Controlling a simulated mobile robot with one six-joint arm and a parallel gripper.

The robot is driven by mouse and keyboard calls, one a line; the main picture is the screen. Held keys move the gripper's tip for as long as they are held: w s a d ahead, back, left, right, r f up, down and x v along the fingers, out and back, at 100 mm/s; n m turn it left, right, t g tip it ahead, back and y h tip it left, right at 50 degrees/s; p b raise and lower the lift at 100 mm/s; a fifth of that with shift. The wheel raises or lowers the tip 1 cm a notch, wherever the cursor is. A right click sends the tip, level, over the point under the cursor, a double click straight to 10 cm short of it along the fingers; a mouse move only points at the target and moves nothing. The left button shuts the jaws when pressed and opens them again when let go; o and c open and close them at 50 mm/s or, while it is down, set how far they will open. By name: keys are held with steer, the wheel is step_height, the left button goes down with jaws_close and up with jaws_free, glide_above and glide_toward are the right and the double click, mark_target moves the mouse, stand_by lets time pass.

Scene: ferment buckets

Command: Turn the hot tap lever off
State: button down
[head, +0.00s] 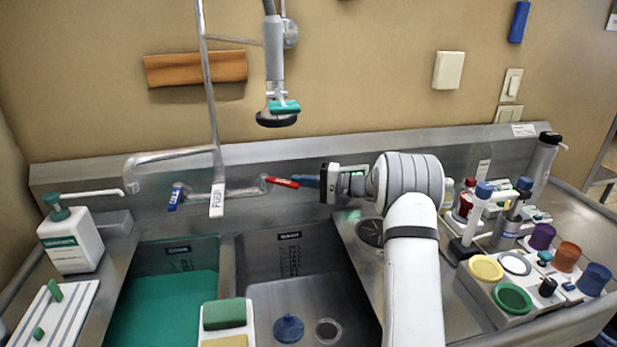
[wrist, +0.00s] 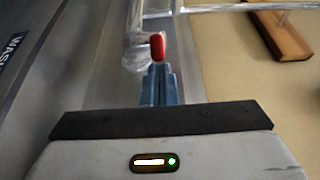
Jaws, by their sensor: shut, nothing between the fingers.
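The hot tap lever (head: 281,182) is red and sticks out to the right from the tap at the back of the sink. In the wrist view the red lever (wrist: 157,46) is end-on, just beyond my fingertips. My gripper (head: 303,181) is shut and empty, with its blue fingers pointing left at the lever's free end. In the wrist view the closed fingers (wrist: 158,72) look very close to the lever; I cannot tell whether they touch it. The blue cold lever (head: 175,197) is further left, with a white PUSH tag (head: 217,200) between the two levers.
A spray head (head: 277,113) hangs above the tap from a riser pipe. The left basin (head: 165,300) holds green liquid; the right basin (head: 300,290) holds a blue plunger-like item. A soap bottle (head: 72,240) stands left. Bottles and coloured cups crowd the right counter.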

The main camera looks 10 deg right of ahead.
steer(key=shift+s+a+m+t+h+b, duration=0.35)
steer(key=shift+m+t+b, duration=0.2)
steer(key=shift+b, duration=0.35)
steer(key=shift+s+d+t+b, duration=0.1)
steer(key=shift+s+t+b, duration=0.1)
steer(key=shift+t+b, duration=0.15)
